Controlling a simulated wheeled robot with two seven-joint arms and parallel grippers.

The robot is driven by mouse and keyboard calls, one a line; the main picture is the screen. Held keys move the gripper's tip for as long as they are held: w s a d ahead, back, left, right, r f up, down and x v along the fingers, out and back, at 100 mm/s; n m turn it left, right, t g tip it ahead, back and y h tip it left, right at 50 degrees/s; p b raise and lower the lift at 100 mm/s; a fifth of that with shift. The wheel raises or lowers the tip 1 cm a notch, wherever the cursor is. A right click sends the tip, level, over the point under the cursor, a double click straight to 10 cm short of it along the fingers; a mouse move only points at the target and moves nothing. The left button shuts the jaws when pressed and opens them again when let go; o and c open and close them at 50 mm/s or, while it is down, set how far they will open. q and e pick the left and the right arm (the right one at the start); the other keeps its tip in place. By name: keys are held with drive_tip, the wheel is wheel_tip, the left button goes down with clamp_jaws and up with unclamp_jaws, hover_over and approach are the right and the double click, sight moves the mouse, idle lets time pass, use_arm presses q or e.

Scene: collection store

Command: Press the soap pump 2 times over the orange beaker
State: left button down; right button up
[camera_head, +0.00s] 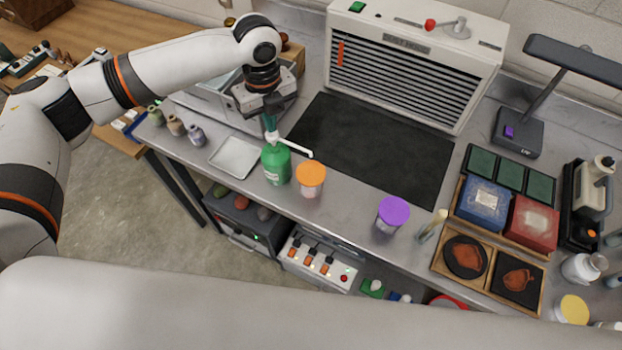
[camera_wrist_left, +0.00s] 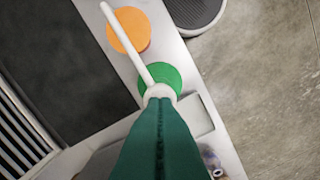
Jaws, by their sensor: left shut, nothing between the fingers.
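The soap pump is a green bottle (camera_head: 276,166) with a white pump head and a long white spout (camera_head: 297,149), upright on the grey counter. In the left wrist view the spout (camera_wrist_left: 136,48) reaches from above the green bottle (camera_wrist_left: 172,76) towards the orange beaker (camera_wrist_left: 129,30). My left gripper (camera_head: 270,128) is shut and empty, pointing down at the pump head. Its green fingers (camera_wrist_left: 160,108) partly hide the head; I cannot tell whether they touch it. My right gripper is not in view.
A purple-topped beaker (camera_head: 392,213) stands further right. A shallow metal tray (camera_head: 235,158) and several small bottles (camera_head: 175,126) are left of the pump. A dark mat (camera_head: 375,150) lies behind, before a slatted white unit (camera_head: 415,60). The counter's front edge is near.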

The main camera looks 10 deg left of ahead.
use_arm(q)
drive_tip(key=shift+f, duration=1.45)
drive_tip(key=shift+s, duration=0.1)
drive_tip(key=shift+r, duration=0.1)
drive_tip(key=shift+r+p, duration=1.3)
drive_tip(key=shift+r, duration=0.15)
wheel_tip(320, 180, up, 2)
drive_tip(key=p, duration=0.2)
drive_tip(key=shift+r+p, duration=0.15)
drive_tip(key=shift+p, duration=0.15)
drive_tip(key=shift+r, duration=1.85)
